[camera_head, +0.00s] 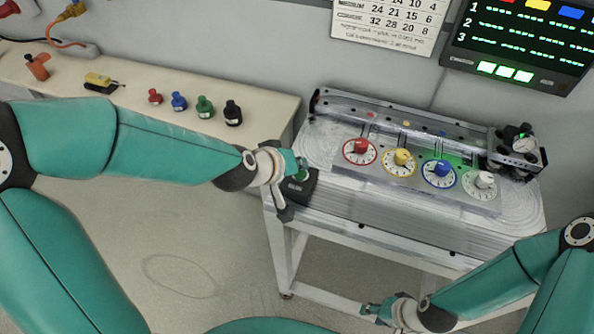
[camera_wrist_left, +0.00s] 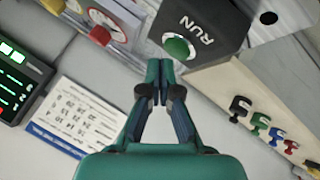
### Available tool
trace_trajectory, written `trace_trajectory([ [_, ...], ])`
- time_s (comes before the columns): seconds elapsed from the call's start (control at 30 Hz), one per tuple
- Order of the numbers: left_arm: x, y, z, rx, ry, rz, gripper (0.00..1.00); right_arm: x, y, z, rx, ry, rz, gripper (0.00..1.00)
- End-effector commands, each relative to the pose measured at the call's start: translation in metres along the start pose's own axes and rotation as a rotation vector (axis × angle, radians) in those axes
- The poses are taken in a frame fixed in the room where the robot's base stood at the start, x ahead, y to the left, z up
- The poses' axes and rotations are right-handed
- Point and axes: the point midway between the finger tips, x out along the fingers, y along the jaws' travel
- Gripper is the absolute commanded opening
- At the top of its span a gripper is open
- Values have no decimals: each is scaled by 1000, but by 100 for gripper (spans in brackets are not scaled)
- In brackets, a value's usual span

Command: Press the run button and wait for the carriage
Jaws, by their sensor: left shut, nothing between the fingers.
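The black run button box (camera_head: 296,193) sits at the left end of the track table. Its round green run button (camera_wrist_left: 177,47), beside the word RUN, shows in the left wrist view. My left gripper (camera_head: 302,168) is at the box. Its fingertips (camera_wrist_left: 160,72) are shut and empty, close to the button; I cannot tell whether they touch it. The dark carriage (camera_head: 513,148), with a round gauge on it, is at the right end of the rail. My right gripper (camera_head: 372,309) is in front of the table, too small to tell open or shut.
Four dials with red (camera_head: 361,147), yellow (camera_head: 403,157), blue (camera_head: 441,169) and white (camera_head: 484,180) knobs line the table. A side bench (camera_head: 262,112) holds several coloured pieces. A wall screen (camera_head: 520,42) shows three numbered rows and green squares. Floor at left is clear.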

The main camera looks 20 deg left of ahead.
Motion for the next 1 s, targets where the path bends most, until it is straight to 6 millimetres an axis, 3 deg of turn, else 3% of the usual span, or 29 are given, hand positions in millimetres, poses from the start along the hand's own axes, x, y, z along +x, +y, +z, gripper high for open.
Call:
trace_trajectory([
  [1.0, 7, -6, 6, -1, 0, -1, 0, 10, 4, 0, 0, 0, 0, 40],
])
